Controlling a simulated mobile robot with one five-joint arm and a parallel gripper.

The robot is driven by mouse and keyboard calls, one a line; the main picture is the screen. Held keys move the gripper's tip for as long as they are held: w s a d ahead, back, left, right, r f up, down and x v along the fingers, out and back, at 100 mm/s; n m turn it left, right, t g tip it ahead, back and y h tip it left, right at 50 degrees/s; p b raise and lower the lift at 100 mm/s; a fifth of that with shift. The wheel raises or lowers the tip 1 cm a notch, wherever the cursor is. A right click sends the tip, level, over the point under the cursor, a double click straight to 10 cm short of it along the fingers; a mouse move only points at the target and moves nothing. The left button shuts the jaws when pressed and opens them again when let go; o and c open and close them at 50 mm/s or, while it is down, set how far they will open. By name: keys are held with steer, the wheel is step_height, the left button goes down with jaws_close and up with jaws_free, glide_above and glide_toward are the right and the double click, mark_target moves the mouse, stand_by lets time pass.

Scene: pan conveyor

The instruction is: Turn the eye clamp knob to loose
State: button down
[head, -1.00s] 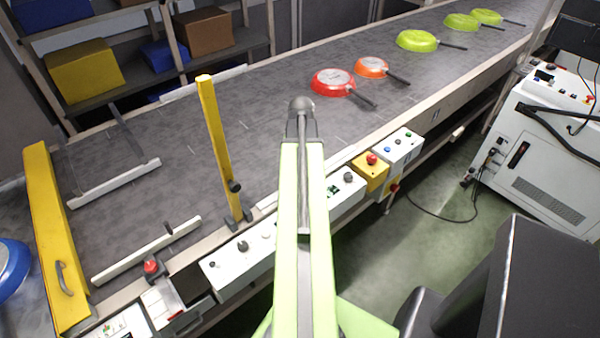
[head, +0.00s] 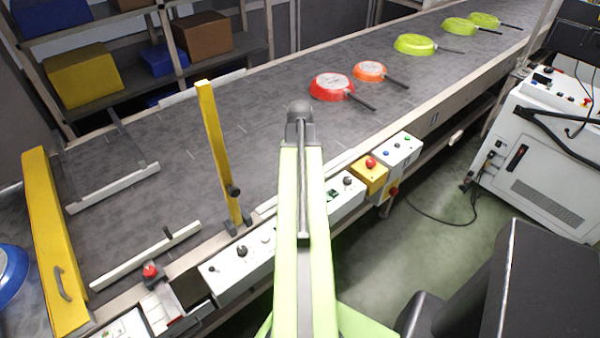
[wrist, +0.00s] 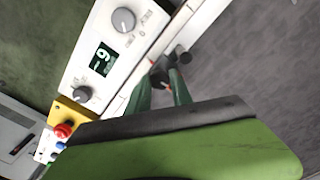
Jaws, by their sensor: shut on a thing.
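In the wrist view my gripper (wrist: 165,82) has its two green fingers at a small dark knob-like part (wrist: 158,70) on the conveyor's edge rail. It is shut on this part, which I take for the eye clamp knob. The fingers hide some of it, so its turn position cannot be read. A dark bracket piece (wrist: 183,56) sits just beside the fingertips. In the head view my own arm covers the gripper and the knob.
A white control box (wrist: 108,52) with grey dials and a lit display is beside the rail. A yellow box with a red button (head: 370,172) is farther along. A yellow post (head: 215,140) stands left of my arm. Pans, including a red one (head: 332,87), lie on the belt (head: 270,120).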

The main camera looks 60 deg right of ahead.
steer(key=n, duration=0.8)
steer(key=shift+n, duration=0.4)
steer(key=n, duration=0.4)
steer(key=shift+n, duration=0.3)
steer(key=shift+w+n, duration=0.1)
steer(key=shift+n, duration=1.9)
steer(key=c, duration=1.1)
jaws_free()
